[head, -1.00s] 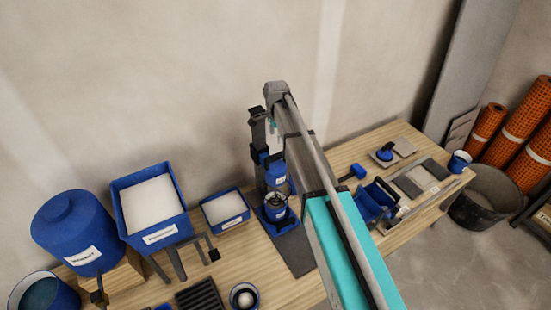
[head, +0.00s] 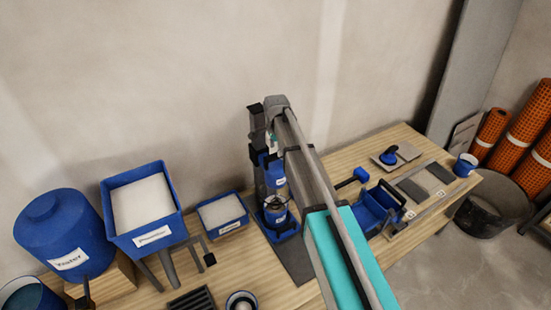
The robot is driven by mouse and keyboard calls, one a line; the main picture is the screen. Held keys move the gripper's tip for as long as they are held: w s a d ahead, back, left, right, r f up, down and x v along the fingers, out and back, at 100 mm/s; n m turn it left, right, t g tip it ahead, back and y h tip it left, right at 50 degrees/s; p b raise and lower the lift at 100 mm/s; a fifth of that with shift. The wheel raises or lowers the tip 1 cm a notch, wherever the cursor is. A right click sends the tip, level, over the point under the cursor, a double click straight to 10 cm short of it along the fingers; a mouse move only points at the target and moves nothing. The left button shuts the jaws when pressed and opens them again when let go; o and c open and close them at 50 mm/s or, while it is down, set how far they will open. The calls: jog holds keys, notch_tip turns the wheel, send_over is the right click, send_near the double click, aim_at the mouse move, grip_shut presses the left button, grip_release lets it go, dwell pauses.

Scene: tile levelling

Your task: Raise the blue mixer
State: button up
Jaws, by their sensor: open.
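The blue mixer (head: 274,178) stands at the back of the wooden table. It has a dark upright column (head: 256,125) and a blue head with a white label. The head is low, over a small dark-rimmed pot (head: 276,209) on a blue base. My arm reaches over the table from the lower right. My gripper (head: 271,143) is open, close to the mixer's column and above its blue head. The arm partly hides it, and I cannot tell whether it touches the mixer.
Left of the mixer are a labelled blue water tank (head: 65,235), a powder hopper (head: 143,205) and a small blue bin (head: 222,214). To its right are a blue caddy (head: 380,207), a tile board (head: 428,184) and a blue cup (head: 465,165). A dark tub (head: 495,208) stands on the floor.

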aim_at(273, 170)
jog(key=shift+f+b, duration=1.05)
jog(key=shift+f, duration=0.3)
grip_shut()
